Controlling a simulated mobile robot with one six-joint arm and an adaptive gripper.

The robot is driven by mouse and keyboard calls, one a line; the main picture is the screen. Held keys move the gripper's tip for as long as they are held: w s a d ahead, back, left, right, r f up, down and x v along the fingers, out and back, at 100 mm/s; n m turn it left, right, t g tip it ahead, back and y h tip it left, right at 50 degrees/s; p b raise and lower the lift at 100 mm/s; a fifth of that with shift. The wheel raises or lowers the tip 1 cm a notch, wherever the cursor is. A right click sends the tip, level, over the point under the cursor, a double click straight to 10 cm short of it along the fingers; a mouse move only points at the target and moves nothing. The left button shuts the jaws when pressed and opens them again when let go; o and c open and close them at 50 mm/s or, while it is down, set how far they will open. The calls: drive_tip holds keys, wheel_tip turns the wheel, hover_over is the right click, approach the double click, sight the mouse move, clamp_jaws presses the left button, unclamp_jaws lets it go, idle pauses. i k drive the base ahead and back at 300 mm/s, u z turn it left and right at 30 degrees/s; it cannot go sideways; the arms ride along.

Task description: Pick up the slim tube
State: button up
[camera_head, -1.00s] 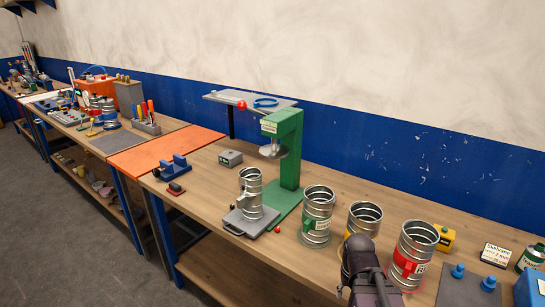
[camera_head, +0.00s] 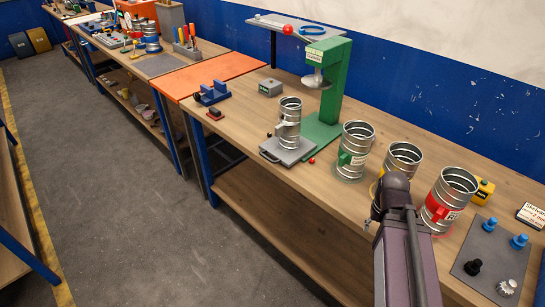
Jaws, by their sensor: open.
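The slim tube (camera_head: 289,123) is a narrow, ribbed silver spiral duct. It stands upright on a grey plate with a handle (camera_head: 287,151), in front of the green press (camera_head: 327,85). It is narrower than the three ribbed ducts to its right. Nothing of mine touches it. My arm rises at the lower right of the view, to the right of the slim tube and apart from it. My gripper cannot be made out; the arm's own links may hide it.
Ducts with green (camera_head: 355,150), yellow (camera_head: 401,165) and red (camera_head: 449,200) markings stand to the right; my arm partly covers the yellow one. A blue fixture (camera_head: 211,93) and grey box (camera_head: 270,87) stand left. Bare wood lies left of the plate. A grey board with knobs (camera_head: 491,260) is at right.

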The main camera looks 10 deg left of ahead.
sight(287, 131)
drive_tip(key=u, duration=1.1)
drive_tip(key=i, duration=0.25)
drive_tip(key=z, duration=0.35)
